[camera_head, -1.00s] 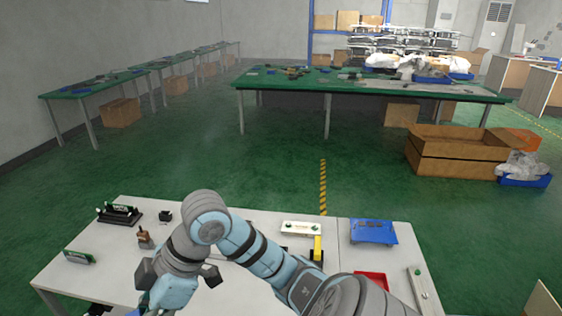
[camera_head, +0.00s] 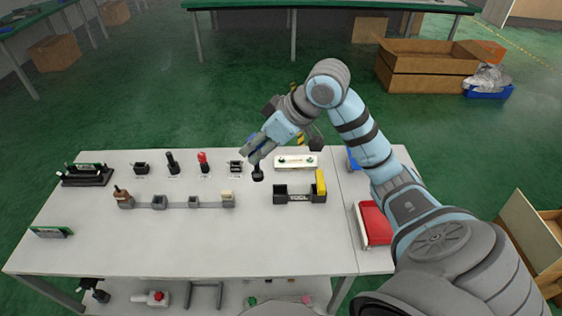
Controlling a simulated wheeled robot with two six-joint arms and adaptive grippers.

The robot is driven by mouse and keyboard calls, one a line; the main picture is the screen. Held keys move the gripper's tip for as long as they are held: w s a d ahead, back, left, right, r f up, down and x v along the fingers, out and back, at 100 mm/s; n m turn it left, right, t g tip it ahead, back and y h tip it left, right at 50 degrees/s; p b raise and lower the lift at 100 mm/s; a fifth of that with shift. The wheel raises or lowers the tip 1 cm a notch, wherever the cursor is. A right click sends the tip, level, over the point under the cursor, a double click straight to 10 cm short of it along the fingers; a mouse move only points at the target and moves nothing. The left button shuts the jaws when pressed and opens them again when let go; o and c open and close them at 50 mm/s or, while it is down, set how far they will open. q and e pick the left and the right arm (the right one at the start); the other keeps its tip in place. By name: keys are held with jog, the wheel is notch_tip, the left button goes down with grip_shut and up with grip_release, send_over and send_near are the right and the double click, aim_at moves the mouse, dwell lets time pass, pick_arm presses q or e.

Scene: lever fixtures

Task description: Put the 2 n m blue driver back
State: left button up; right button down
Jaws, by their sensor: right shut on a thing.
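My right gripper (camera_head: 257,154) is shut on a driver, the blue one as far as I can see. A bit of blue (camera_head: 252,138) shows above the fingers and a black end (camera_head: 258,173) hangs below them. The driver is just right of a small black holder (camera_head: 236,168) in the back row, which looks empty. I cannot tell whether the driver touches the table. A red driver (camera_head: 203,160) and a black driver (camera_head: 172,162) stand upright in the same row, left of that holder. My left gripper is not in view.
On the white table (camera_head: 180,240) are another black holder (camera_head: 142,170), a row of grey fixtures (camera_head: 176,201), a black tool holder with a yellow part (camera_head: 320,183), a white box (camera_head: 296,162) and a red tray (camera_head: 374,224). The table's front is largely clear.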

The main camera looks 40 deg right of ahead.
jog(key=w+d+f+m+t+h+b, duration=0.15)
jog(key=w+d+m, duration=0.25)
jog(key=d, duration=0.6)
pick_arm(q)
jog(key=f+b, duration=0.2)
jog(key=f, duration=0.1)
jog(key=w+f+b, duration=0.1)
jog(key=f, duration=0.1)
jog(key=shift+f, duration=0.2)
pick_arm(e)
notch_tip(320, 180, down, 18)
jog(key=shift+s+a+h, duration=0.15)
jog(key=shift+h, duration=0.3)
jog(key=shift+f+g, duration=0.15)
jog(key=shift+g, duration=0.1)
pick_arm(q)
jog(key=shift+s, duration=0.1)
pick_arm(e)
jog(key=c, duration=1.2)
grip_release()
jog(key=shift+c, duration=0.2)
